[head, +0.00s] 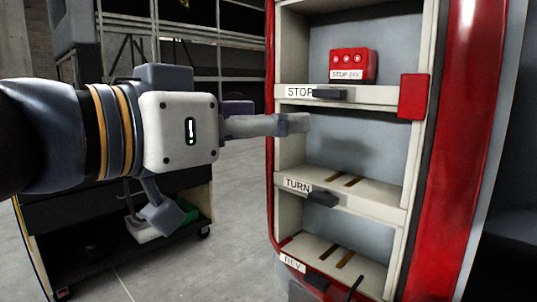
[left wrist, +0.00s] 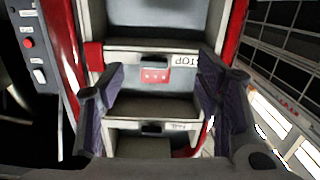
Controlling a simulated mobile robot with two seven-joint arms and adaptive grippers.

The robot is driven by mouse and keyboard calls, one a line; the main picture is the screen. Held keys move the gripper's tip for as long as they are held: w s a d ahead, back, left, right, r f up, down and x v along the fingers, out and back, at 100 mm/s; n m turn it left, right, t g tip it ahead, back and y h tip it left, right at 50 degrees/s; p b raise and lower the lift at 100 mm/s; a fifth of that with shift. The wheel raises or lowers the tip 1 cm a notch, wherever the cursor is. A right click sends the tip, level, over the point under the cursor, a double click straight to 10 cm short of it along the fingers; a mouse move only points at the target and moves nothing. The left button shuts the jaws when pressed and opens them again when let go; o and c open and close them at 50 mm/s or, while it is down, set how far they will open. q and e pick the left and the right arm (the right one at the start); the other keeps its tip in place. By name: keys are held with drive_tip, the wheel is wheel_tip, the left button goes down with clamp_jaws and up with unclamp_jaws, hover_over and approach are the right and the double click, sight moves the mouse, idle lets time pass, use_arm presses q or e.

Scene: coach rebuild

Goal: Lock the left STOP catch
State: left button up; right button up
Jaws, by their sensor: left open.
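The STOP shelf edge (head: 381,97) carries a white STOP label (head: 299,92) with a dark catch (head: 330,94) beside it. The catch lies flat along the edge; I cannot tell whether it is locked. A red STOP 24V module (head: 352,65) stands on this shelf. In the left wrist view the STOP label (left wrist: 183,60) appears upside down, and the red module (left wrist: 155,75) shows between my fingers. My left gripper (head: 232,169) is open and empty, left of the rack, one finger level just below the STOP edge. It appears apart from the catch.
A red block (head: 413,96) sits at the right end of the STOP edge. Lower shelves carry a TURN label (head: 297,185) with a dark catch (head: 323,199), and a REV label (head: 292,263). A dark wheeled cart (head: 110,262) stands at left below my arm.

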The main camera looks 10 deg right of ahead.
sight(325, 90)
use_arm(q)
drive_tip(key=shift+m+h, duration=0.4)
drive_tip(key=w+d+r, duration=0.1)
drive_tip(key=w+d, duration=0.1)
drive_tip(key=d, duration=0.1)
drive_tip(key=w+d+r, duration=0.1)
drive_tip(key=w+d, duration=0.1)
drive_tip(key=d, duration=0.1)
drive_tip(key=w+d+r, duration=0.1)
drive_tip(key=w+d, duration=0.1)
drive_tip(key=d, duration=0.1)
drive_tip(key=shift+w+d+r, duration=0.15)
drive_tip(key=shift+w+d, duration=0.05)
drive_tip(key=c, duration=1.2)
